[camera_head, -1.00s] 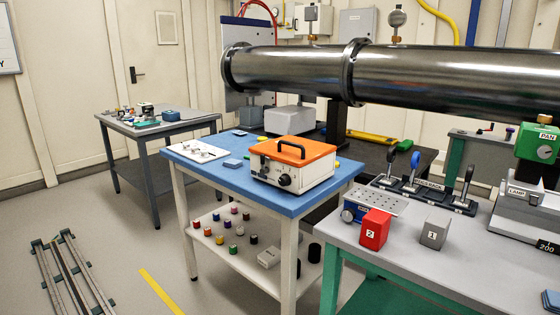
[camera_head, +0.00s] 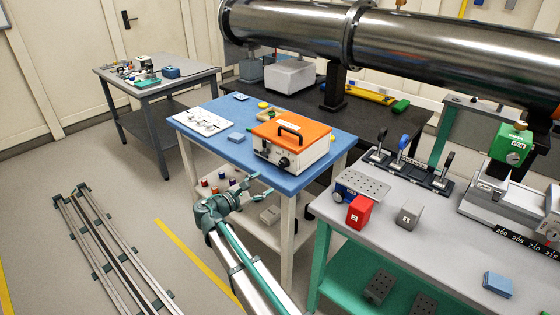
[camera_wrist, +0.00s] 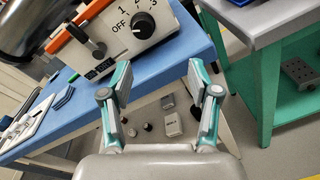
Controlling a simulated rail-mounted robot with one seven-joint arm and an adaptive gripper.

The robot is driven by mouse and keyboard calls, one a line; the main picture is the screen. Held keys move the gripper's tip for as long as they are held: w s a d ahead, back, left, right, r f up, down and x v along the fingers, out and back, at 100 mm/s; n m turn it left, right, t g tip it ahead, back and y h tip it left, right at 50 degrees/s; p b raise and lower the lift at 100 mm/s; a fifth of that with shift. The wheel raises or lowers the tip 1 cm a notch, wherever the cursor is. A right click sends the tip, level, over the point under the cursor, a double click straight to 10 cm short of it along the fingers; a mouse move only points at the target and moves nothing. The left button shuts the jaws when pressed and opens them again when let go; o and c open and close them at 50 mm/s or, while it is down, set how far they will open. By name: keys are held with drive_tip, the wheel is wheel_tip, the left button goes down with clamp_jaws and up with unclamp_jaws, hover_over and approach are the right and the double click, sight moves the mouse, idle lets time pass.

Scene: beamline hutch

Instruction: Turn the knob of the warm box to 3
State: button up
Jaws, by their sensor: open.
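The warm box (camera_head: 310,153) has a white body and an orange lid with a black handle, and stands on the blue tabletop. Its black knob (camera_head: 284,162) is on the front face. In the wrist view, the knob (camera_wrist: 143,27) is near the top, with OFF, 1, 2 and 3 printed around it. I cannot tell which mark it points to. My gripper (camera_head: 262,184) is in front of and below the box, apart from the knob. In the wrist view, its two fingers (camera_wrist: 160,76) are spread with nothing between them.
The blue table (camera_head: 215,150) also bears a white board (camera_head: 201,121) and small blue blocks. Several coloured pieces are on its lower shelf. A grey bench (camera_head: 420,230) with a red block (camera_head: 360,211) stands to the right. A large metal pipe (camera_head: 440,50) crosses above. Floor at left is mostly open.

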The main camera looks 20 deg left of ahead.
sight(282, 164)
drive_tip(key=w+d+n, duration=0.1)
drive_tip(key=w, duration=0.2)
drive_tip(key=w+d+r+n+t+p, duration=0.1)
drive_tip(key=w, duration=0.3)
drive_tip(key=w+n+p, duration=0.1)
drive_tip(key=w, duration=0.2)
drive_tip(key=shift+w+d+r, duration=0.25)
drive_tip(key=shift+w+d, duration=0.1)
drive_tip(key=shift+d, duration=0.05)
drive_tip(key=c, duration=1.2)
drive_tip(key=shift+o, duration=0.2)
